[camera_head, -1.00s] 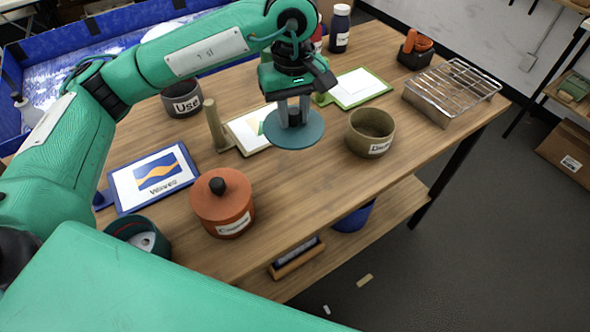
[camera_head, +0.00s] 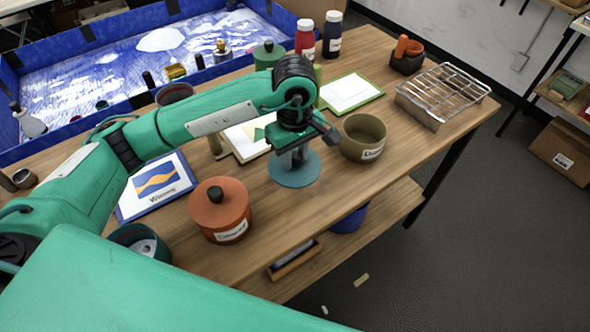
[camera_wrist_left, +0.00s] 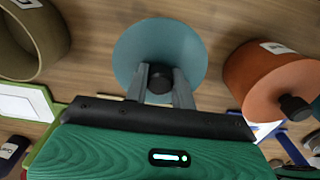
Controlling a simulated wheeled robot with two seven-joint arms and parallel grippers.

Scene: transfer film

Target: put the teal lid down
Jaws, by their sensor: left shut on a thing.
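The teal lid (camera_head: 296,178) is a flat round disc with a dark knob. My left gripper (camera_head: 291,158) points down over it and is shut on the knob. In the left wrist view the two fingers (camera_wrist_left: 160,85) pinch the dark knob, with the teal lid (camera_wrist_left: 160,40) level beyond them. The lid is low over the bare wood between the orange lidded pot and the olive bowl. I cannot tell whether its underside touches the table. My right gripper is not in view.
The orange pot (camera_head: 221,212) stands left of the lid and the olive bowl (camera_head: 362,138) to its right. An open dark teal pot (camera_head: 150,236) is at the front left. A wire rack (camera_head: 445,92) stands at the right. Bare wood (camera_head: 310,215) lies in front.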

